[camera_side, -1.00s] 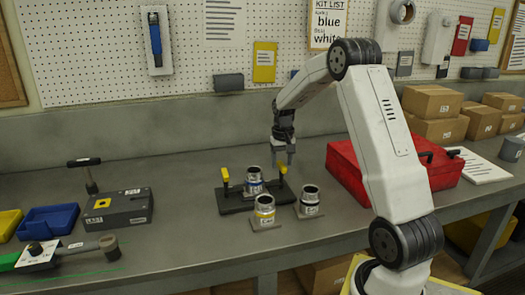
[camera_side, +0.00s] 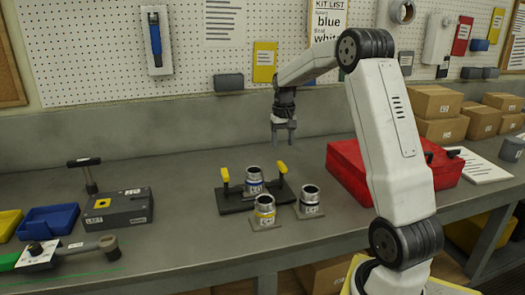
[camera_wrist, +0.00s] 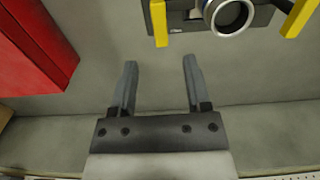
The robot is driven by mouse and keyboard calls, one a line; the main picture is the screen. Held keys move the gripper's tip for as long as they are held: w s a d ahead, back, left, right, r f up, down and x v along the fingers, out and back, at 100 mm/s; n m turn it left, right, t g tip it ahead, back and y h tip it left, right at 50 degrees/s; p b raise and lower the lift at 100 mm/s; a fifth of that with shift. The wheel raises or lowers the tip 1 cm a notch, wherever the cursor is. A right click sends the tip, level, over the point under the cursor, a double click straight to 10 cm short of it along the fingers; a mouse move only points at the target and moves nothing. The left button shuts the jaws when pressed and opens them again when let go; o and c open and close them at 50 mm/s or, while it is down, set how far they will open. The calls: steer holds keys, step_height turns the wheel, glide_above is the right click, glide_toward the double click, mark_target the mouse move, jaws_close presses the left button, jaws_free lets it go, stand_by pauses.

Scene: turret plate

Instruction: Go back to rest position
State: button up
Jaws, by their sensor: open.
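My gripper (camera_side: 284,137) is open and empty, held above the bench behind the turret plate. In the wrist view, its two fingers (camera_wrist: 160,82) stand apart with only grey bench between them. The black turret plate (camera_side: 233,206) has two upright yellow clamps, and a silver cylinder with a blue band (camera_side: 254,184) stands on it between them. Part of the plate (camera_wrist: 187,24) and the silver cylinder (camera_wrist: 230,14) show at the top of the wrist view.
A yellow-banded cylinder (camera_side: 265,211) and a dark-banded one (camera_side: 309,200) stand in front of the plate. A red toolbox (camera_side: 349,170) is to the right, also in the wrist view (camera_wrist: 32,45). A grey block (camera_side: 125,210) and blue tray (camera_side: 50,221) lie left. The pegboard wall is behind.

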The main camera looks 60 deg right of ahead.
steer(key=shift+a, duration=0.1)
steer(key=a+f+n+t, duration=0.1)
steer(key=a+f+n, duration=0.3)
steer(key=a, duration=1.3)
steer(key=s+a+f+n, duration=0.2)
steer(key=s+a+f, duration=0.1)
steer(key=a, duration=0.4)
steer(key=s+a+f+n+t, duration=0.1)
steer(key=s+a+f+n, duration=0.1)
steer(key=s+a, duration=0.4)
steer(key=shift+a+f+n+t, duration=0.3)
steer(key=shift+a+f+n, duration=0.1)
steer(key=shift+a, duration=0.55)
steer(key=shift+s, duration=0.1)
